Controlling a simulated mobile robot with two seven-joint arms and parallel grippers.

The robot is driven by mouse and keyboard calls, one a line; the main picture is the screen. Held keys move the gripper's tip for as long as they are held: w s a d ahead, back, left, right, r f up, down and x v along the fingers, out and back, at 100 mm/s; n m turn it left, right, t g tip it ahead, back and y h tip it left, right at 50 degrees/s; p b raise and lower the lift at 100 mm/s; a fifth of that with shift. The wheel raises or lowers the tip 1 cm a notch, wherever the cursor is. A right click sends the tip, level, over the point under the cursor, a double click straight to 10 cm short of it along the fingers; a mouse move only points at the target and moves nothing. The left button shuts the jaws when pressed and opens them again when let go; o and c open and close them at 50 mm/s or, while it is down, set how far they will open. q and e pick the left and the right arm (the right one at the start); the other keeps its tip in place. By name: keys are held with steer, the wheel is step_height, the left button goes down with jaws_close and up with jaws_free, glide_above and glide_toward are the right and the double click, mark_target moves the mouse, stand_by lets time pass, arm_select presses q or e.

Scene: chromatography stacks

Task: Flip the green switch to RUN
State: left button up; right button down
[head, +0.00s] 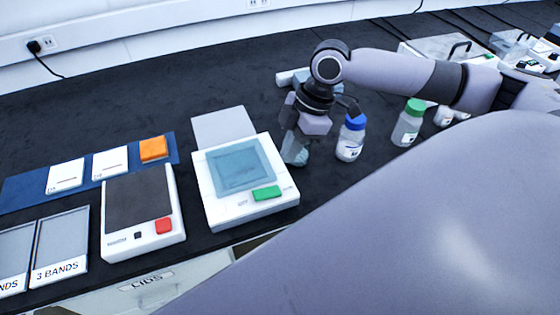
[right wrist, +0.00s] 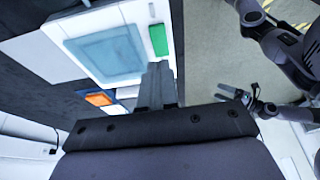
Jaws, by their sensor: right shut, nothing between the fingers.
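The green switch (head: 266,192) is on the front right of a white device (head: 228,217) with a teal screen (head: 240,167). An OFF label is at the switch's left; lettering on its right is too small to read. My right gripper (head: 293,150) points down by the device's right edge, behind and to the right of the switch. It is shut and empty. In the right wrist view, the shut fingers (right wrist: 160,78) appear just below the green switch (right wrist: 158,40), with no clear contact. A dark jointed hand (right wrist: 246,96), seemingly my left gripper, shows there; its opening is unclear.
A blue-capped bottle (head: 350,138) and a green-capped bottle (head: 408,124) stand right of my right gripper. A white device with a red button (head: 163,225) is left of the switch device. White and orange blocks (head: 152,149) lie on a blue strip.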

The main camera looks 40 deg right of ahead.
steer(key=shift+d+v, duration=0.2)
steer(key=shift+v, duration=0.85)
steer(key=shift+d+v, duration=0.25)
steer(key=shift+v, duration=0.75)
steer(key=shift+s+f, duration=0.1)
steer(key=shift+f, duration=0.05)
steer(key=s+a+f+m+t, duration=0.1)
steer(key=s+a+f+m, duration=0.1)
steer(key=s+a+f, duration=0.4)
steer(key=s+a+f+m+t, duration=0.15)
steer(key=a+f, duration=0.25)
steer(key=a, duration=0.4)
steer(key=s+d+f+m+h, duration=0.4)
steer(key=s+d+m, duration=0.3)
steer(key=s+m, duration=0.3)
steer(key=w+a+f+t+y, duration=0.2)
steer(key=w+f+t, duration=0.4)
steer(key=f, duration=0.3)
steer(key=shift+w+a+n+t, duration=0.3)
steer(key=shift+w+n+t, duration=0.1)
steer(key=shift+t, duration=0.15)
